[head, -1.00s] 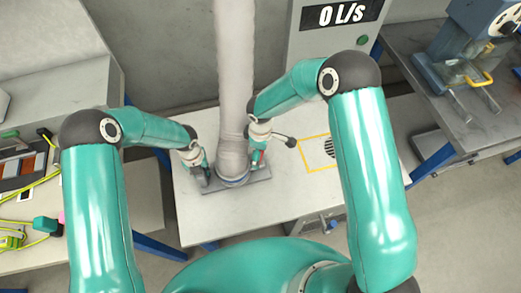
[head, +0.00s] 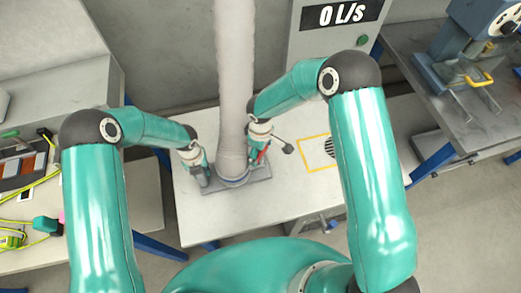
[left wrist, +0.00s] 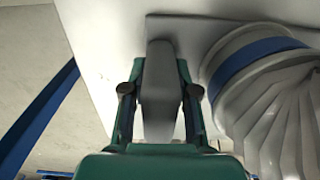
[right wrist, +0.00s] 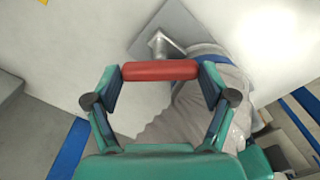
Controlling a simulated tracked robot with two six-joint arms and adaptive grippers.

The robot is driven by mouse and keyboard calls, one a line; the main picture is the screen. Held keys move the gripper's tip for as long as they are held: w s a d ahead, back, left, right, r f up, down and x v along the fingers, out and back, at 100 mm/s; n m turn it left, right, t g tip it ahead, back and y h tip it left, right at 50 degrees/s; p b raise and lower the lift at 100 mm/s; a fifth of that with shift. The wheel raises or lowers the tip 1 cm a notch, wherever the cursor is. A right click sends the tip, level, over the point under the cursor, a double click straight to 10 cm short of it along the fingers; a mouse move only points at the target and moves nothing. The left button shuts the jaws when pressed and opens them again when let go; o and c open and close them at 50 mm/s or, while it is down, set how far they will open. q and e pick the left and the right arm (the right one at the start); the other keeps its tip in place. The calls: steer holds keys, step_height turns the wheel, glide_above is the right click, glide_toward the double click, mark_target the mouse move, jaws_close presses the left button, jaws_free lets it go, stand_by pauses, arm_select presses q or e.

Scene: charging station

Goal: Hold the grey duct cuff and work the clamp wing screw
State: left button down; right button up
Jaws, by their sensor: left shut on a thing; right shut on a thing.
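The grey duct cuff (left wrist: 262,62) with a blue band stands at the foot of the pale duct (head: 233,90), on a grey plate on the table. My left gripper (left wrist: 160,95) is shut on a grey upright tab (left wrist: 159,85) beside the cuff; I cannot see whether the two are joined. In the head view my left gripper (head: 200,170) is left of the duct. My right gripper (right wrist: 160,75) is shut on the red wing screw bar (right wrist: 160,70), right of the duct. In the head view my right gripper (head: 262,150) partly hides the red bar.
The white table (head: 220,222) is mostly bare around the plate (head: 258,185). A yellow-outlined square with a dark round grille (head: 328,148) is at right. A display reading 0 L/S (head: 340,13) stands behind. Side benches hold tools at left and a blue machine (head: 470,50) at right.

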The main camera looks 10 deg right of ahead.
steer(key=shift+m, duration=1.7)
steer(key=o, duration=1)
step_height(320, 180, up, 12)
arm_select(q)
steer(key=c, duration=0.8)
jaws_free()
